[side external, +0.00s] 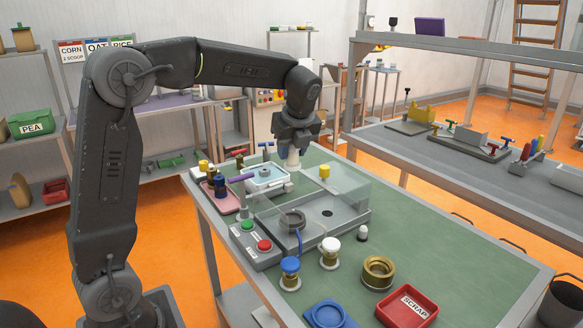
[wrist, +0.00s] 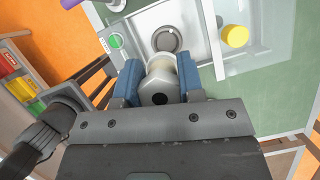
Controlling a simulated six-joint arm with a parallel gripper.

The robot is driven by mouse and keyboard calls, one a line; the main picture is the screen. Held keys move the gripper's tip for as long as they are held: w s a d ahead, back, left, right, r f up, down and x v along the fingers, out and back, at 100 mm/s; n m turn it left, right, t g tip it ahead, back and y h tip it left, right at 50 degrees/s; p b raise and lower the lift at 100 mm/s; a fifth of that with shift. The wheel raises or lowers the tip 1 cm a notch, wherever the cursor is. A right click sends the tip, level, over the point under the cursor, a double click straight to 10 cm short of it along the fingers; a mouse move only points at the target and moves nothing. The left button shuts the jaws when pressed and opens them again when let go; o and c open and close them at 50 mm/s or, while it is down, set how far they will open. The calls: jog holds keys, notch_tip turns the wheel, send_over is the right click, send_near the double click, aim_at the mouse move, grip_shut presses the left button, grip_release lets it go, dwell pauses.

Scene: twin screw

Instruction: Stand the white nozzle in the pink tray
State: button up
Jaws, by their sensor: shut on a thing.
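The white nozzle (side external: 293,158) is upright in my gripper (side external: 296,142), above the far part of the green bench. In the wrist view the nozzle (wrist: 160,82) sits between the blue fingers of my gripper (wrist: 158,84), which are shut on it. The pink tray (side external: 231,207) lies at the bench's left edge, to the left of my gripper and lower in the picture. Pieces with yellow, dark and blue tops stand in or at the tray and hide part of it. I cannot make out the pink tray in the wrist view.
A pale blue-lined basin (side external: 268,182) lies between tray and gripper, with a purple bar (side external: 241,178) beside it. A yellow cylinder (side external: 324,171) stands to the right. A clear-walled machine (side external: 345,215) fills the middle. A red scrap bin (side external: 408,306) is at the front.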

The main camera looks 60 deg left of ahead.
jog(key=s+a+n+g, duration=0.15)
jog(key=s+a, duration=0.35)
jog(key=a, duration=0.5)
jog(key=s+a+n, duration=0.3)
jog(key=s+a, duration=0.1)
jog(key=a, duration=0.6)
jog(key=shift+s+a+f, duration=0.1)
jog(key=shift+s+f, duration=0.05)
jog(key=shift+f, duration=4.05)
jog(key=shift+s+a+f, duration=0.1)
jog(key=shift+f, duration=4.05)
jog(key=shift+f, duration=0.85)
jog(key=o, duration=1)
jog(key=shift+o, duration=0.5)
